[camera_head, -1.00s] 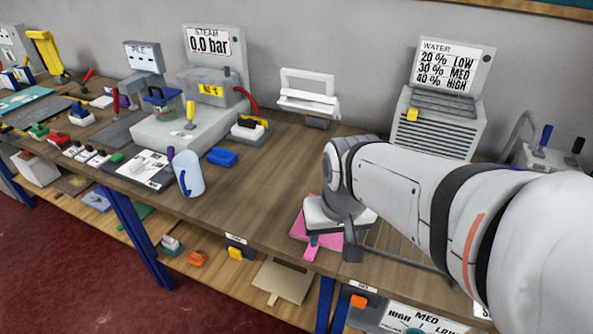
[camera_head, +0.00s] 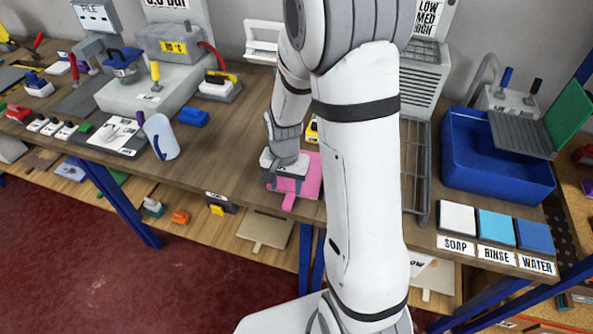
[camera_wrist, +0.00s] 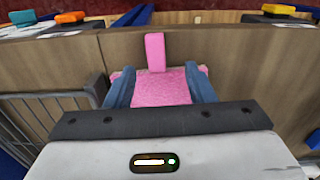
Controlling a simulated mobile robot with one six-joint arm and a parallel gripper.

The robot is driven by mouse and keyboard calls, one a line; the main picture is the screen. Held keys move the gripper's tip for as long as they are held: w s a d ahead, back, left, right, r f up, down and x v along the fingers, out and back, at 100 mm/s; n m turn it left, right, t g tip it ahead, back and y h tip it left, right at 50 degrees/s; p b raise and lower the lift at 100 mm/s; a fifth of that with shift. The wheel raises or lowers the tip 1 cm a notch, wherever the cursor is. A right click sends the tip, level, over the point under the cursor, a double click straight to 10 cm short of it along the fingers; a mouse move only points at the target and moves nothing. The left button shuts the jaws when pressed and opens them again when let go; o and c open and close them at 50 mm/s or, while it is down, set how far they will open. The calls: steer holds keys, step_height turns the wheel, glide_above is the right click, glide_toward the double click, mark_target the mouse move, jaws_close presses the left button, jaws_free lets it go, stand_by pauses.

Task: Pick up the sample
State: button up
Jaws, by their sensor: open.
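The sample looks to be the pink textured square (camera_head: 312,181) with a narrow pink tab (camera_head: 288,202) pointing to the table's front edge. It lies on the wooden table, partly hidden under my gripper (camera_head: 286,184). In the wrist view, the pink square (camera_wrist: 161,89) shows between the two blue-grey fingers of my gripper (camera_wrist: 161,72), with its tab (camera_wrist: 155,52) reaching out past the fingertips. The jaws are open. One finger appears on each side of the pink square; I cannot tell whether they touch it or how high they are above it.
A dark wire rack (camera_head: 415,171) stands right of the sample, partly behind my arm. A blue basin (camera_head: 497,165) and the soap, rinse and water pads (camera_head: 496,229) are farther right. Bare table (camera_head: 225,150) lies between.

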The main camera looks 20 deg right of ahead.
mark_target(288, 200)
steer(key=shift+s+d+f+p, duration=0.15)
steer(key=shift+f+p, duration=0.2)
steer(key=shift+f, duration=1.1)
steer(key=shift+s+d+f+p, duration=0.1)
steer(key=shift+f+p, duration=0.25)
steer(key=shift+f, duration=1.05)
steer(key=shift+c, duration=0.2)
jaws_close()
